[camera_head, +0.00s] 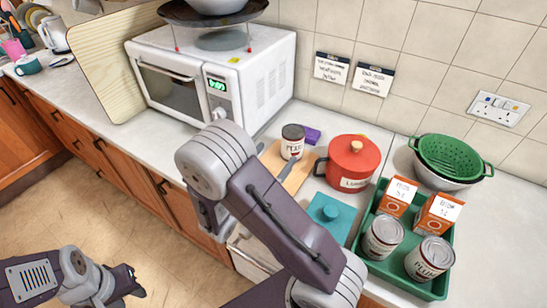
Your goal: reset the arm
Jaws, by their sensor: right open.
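My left gripper (134,283) is at the lower left, over the floor in front of the counter. It points right and touches nothing. Its dark fingers are small and I cannot make out the gap between them. My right arm (290,235) rises from the bottom middle and bends at a large grey joint (212,160) in front of the microwave. My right gripper (212,222) shows only in part below that joint, near the counter's front edge. It is open, with most of it hidden by the arm, and I see nothing held in it.
The microwave (262,80) stands behind my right arm. A can (293,141) is on a wooden board, beside a red pot (352,160). Open floor (100,215) is at left.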

